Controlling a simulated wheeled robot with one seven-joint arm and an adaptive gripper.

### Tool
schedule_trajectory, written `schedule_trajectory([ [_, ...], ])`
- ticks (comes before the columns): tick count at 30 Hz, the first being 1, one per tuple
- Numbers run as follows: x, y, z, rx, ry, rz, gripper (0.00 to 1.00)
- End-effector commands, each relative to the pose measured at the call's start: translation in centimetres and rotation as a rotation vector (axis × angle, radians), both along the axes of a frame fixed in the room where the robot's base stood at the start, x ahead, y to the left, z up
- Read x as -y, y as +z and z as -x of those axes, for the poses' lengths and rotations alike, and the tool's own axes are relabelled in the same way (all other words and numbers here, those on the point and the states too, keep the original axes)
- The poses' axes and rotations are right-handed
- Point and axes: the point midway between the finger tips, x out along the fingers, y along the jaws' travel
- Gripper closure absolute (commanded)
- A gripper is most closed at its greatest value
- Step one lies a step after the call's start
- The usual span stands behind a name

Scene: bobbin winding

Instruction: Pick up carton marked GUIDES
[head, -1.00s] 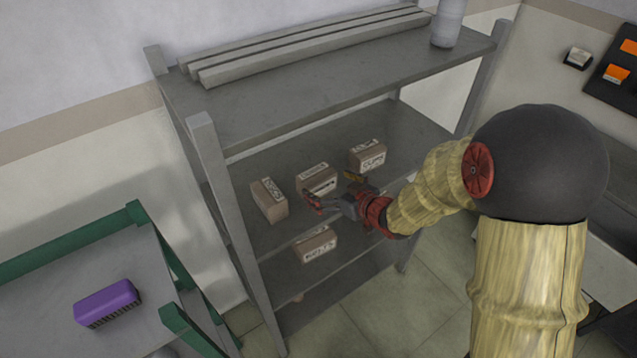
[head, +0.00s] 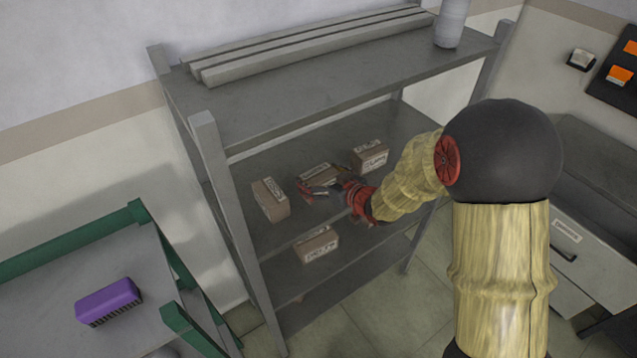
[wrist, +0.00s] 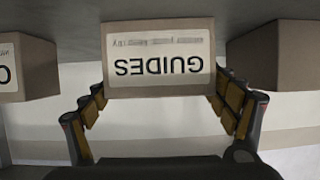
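The carton marked GUIDES (wrist: 160,62) is a small brown box with a white label, upside down in the wrist view. It stands on the middle shelf, where the head view shows its top (head: 318,172) partly hidden behind my gripper. My gripper (wrist: 160,98) is open, with one yellow-padded finger on each side of the carton's lower part in the wrist view. Small gaps seem to remain between fingers and carton; contact cannot be told. In the head view my gripper (head: 318,188) is in front of the carton.
On the same shelf, one carton (head: 270,198) stands to the left and another (head: 370,156) to the right, both close by. A further carton (head: 316,245) sits lower in front. The shelf above (head: 330,85) holds long grey bars (head: 310,45). A purple block (head: 108,302) lies on a green-framed table.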

Motion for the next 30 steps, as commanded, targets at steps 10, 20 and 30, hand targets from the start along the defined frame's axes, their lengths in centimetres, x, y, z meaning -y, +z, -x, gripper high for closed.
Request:
schedule_trajectory([
  [10, 0.0, 0.0, 0.0, 0.000, 0.000, 0.000, 0.36],
  [20, 0.0, 0.1, 0.0, 0.001, 0.000, -0.001, 0.47],
  [30, 0.0, 1.8, -0.1, 0.004, 0.002, -0.001, 0.47],
])
